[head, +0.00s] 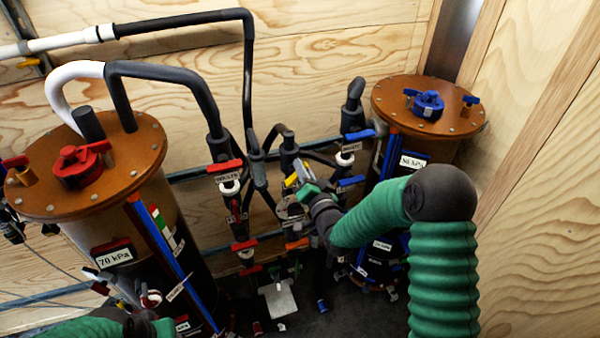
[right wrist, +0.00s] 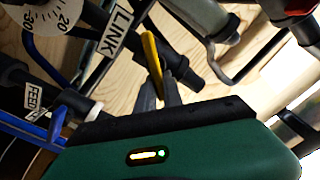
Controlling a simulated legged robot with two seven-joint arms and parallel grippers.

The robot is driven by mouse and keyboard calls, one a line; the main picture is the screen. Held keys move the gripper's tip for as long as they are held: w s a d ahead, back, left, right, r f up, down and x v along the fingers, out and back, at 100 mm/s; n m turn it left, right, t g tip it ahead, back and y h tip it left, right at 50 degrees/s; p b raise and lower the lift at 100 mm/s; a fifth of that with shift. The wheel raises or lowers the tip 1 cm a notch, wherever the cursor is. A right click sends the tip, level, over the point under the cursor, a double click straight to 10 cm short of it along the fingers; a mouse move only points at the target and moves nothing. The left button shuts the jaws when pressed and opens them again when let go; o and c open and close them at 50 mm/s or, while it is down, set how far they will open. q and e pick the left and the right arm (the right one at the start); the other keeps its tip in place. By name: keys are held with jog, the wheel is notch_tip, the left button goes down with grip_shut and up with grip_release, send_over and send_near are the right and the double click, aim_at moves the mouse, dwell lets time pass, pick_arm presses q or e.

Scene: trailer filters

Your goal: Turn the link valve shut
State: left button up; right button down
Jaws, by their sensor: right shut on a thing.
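The link valve's yellow handle (right wrist: 152,62) stands between the fingers of my right gripper (right wrist: 158,92) in the right wrist view. The gripper is shut on it. A white LINK label (right wrist: 116,30) is on the pipe to its left. In the head view, the yellow handle (head: 291,180) is a small patch at the tip of my right gripper (head: 298,183), between the two tanks. The valve body is mostly hidden there.
A tank with a red cap (head: 80,165) stands at left, and one with a blue cap (head: 425,103) at right. Red-handled valves (head: 225,166) and blue-handled valves (head: 358,134) sit close beside the gripper. A gauge (right wrist: 55,18) and FEED label (right wrist: 35,98) are near.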

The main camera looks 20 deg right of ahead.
jog(key=shift+d+f+m+b, duration=0.15)
jog(key=shift+f+m+b, duration=0.25)
jog(key=shift+m, duration=1.15)
jog(key=shift+d+f+m+b, duration=0.2)
jog(key=shift+f+m+b, duration=0.2)
jog(key=shift+m, duration=1.2)
jog(key=shift+d+f+m+b, duration=0.15)
jog(key=shift+f+m+b, duration=0.25)
jog(key=shift+m, duration=1.15)
jog(key=shift+s, duration=0.1)
jog(key=c, duration=1.5)
grip_release()
jog(key=shift+d+r, duration=0.1)
jog(key=s+p, duration=0.2)
jog(key=s, duration=0.3)
jog(key=s+p, duration=0.3)
jog(key=s, duration=0.3)
jog(key=s+p, duration=0.3)
jog(key=s, duration=0.2)
jog(key=shift+s+d, duration=0.35)
